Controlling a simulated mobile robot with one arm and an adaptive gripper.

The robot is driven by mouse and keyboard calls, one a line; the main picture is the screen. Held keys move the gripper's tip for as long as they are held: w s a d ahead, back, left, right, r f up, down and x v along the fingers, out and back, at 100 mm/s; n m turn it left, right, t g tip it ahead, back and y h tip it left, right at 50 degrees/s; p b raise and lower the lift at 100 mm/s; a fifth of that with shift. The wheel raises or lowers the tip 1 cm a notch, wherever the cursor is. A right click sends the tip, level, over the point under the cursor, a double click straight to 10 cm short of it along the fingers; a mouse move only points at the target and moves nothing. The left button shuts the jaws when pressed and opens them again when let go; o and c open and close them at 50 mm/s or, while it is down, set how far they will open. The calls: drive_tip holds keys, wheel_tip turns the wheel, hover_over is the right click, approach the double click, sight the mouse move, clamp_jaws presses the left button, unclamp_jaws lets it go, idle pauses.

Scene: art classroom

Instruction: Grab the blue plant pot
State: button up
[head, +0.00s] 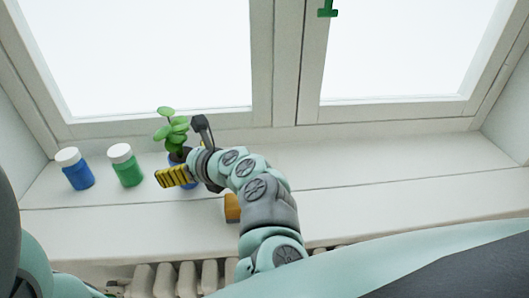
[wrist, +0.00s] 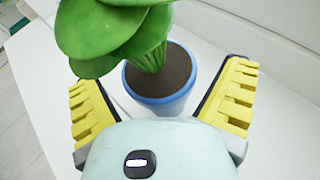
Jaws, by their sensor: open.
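The blue plant pot (head: 190,183) stands upright on the white windowsill, with a green leafy plant (head: 172,131) in it. My gripper (head: 186,151) is at the pot and hides much of it in the head view. In the wrist view, the pot (wrist: 165,104) shows its blue rim and dark soil. The yellow-padded fingers of my gripper (wrist: 163,98) are open, one on each side of the pot. A gap shows between the pot and each finger. The plant's leaves (wrist: 105,32) cover the upper left of the wrist view.
A blue jar (head: 76,172) and a green jar (head: 126,168) with white lids stand left of the pot. An orange-brown object (head: 232,208) is partly hidden behind my arm. The window frame rises behind; the sill's right side is clear.

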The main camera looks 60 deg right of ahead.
drive_tip(key=shift+x, duration=1.25)
drive_tip(key=c, duration=1.5)
